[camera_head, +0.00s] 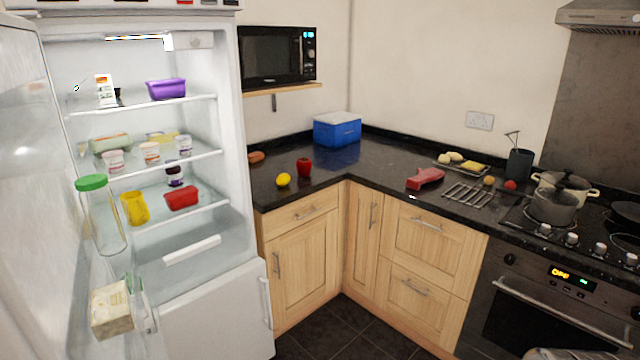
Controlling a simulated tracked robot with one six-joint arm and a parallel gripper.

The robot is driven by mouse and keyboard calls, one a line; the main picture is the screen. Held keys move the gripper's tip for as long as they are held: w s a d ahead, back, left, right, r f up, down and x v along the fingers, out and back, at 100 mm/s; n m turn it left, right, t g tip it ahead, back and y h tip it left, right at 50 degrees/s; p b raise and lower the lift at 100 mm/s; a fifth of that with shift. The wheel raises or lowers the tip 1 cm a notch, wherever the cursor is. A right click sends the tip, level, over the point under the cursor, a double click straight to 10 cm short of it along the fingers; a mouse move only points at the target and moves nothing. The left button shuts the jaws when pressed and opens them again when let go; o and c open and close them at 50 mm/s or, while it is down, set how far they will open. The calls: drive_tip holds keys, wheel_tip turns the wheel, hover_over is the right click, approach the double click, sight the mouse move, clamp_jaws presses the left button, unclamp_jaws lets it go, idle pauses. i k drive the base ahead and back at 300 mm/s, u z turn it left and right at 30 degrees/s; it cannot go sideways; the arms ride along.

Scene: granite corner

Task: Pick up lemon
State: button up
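The yellow lemon (283,180) lies on the black granite counter (330,178), near its front edge, to the right of the open fridge. A red pepper or similar red item (304,167) stands just behind it to the right, with a small gap between them. My gripper cannot be made out in this view. A pale rounded shape cut off at the bottom right edge is too little shown to identify.
The open fridge (232,150) stands left of the counter. A blue cool box (337,129) sits in the corner; a brown item (256,157) lies behind the lemon. A red object (425,178), a metal rack (468,195) and pots (553,205) are further right. Dark floor (345,335) is clear.

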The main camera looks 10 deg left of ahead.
sight(283, 179)
drive_tip(key=z, duration=0.15)
drive_tip(key=k, duration=0.3)
drive_tip(key=z, duration=0.15)
drive_tip(key=i, duration=1.15)
drive_tip(key=u, duration=0.35)
drive_tip(key=i, duration=0.85)
drive_tip(key=u, duration=0.6)
drive_tip(key=i, duration=0.7)
drive_tip(key=u, duration=1.15)
drive_tip(key=i, duration=0.9)
drive_tip(key=u, duration=0.55)
